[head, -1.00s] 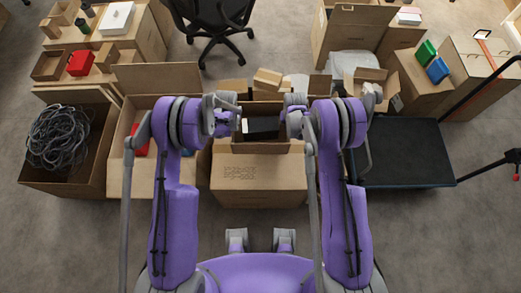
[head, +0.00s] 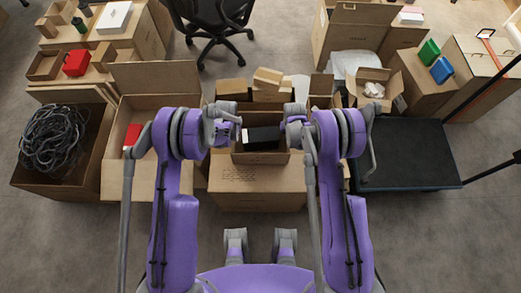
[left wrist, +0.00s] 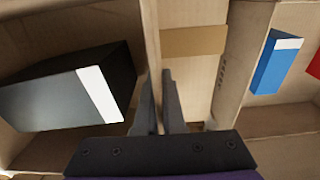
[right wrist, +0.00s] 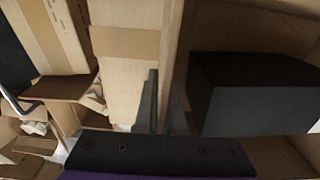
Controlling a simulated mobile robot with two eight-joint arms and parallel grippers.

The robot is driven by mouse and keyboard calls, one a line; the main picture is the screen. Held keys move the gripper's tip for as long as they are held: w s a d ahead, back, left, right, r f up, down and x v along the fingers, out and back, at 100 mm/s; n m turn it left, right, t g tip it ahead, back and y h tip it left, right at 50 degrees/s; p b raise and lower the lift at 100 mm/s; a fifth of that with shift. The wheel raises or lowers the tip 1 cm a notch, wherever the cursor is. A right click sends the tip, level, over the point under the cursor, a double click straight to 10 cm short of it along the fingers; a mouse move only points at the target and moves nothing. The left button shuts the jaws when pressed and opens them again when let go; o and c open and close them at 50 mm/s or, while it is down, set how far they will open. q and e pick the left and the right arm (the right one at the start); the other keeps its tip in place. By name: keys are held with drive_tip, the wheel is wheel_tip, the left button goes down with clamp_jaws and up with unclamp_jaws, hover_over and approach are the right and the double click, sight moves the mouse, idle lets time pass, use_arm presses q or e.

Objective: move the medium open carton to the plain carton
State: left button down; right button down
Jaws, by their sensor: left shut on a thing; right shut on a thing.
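The medium open carton (head: 262,158) is between my grippers in the head view, with a black box (head: 263,133) inside. My left gripper (head: 236,134) is shut on its left wall, which shows in the left wrist view (left wrist: 151,45). My right gripper (head: 288,134) is shut on its right wall, which shows in the right wrist view (right wrist: 172,50). The black box with a white end also shows in the left wrist view (left wrist: 60,95). A brown carton with small print (head: 257,190) stands in front, partly hidden by the held carton. I cannot tell which carton is the plain one.
A large open carton (head: 150,178) stands left, holding red and blue items. A carton of grey cables (head: 28,172) is further left. A dark flat cart (head: 405,165) stands right. Small boxes (head: 232,87) sit behind the held carton. Bare floor lies in front.

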use_arm(q)
drive_tip(key=c, duration=1)
unclamp_jaws()
use_arm(e)
drive_tip(key=c, duration=1)
unclamp_jaws()
use_arm(q)
drive_tip(key=shift+r, duration=0.15)
drive_tip(key=r, duration=1.1)
drive_tip(key=shift+s+r, duration=0.3)
drive_tip(key=shift+s, duration=0.1)
use_arm(e)
drive_tip(key=shift+r, duration=0.1)
use_arm(q)
drive_tip(key=shift+r, duration=0.1)
use_arm(e)
drive_tip(key=r, duration=0.8)
drive_tip(key=s+r, duration=0.1)
drive_tip(key=r, duration=0.3)
drive_tip(key=shift+w, duration=0.1)
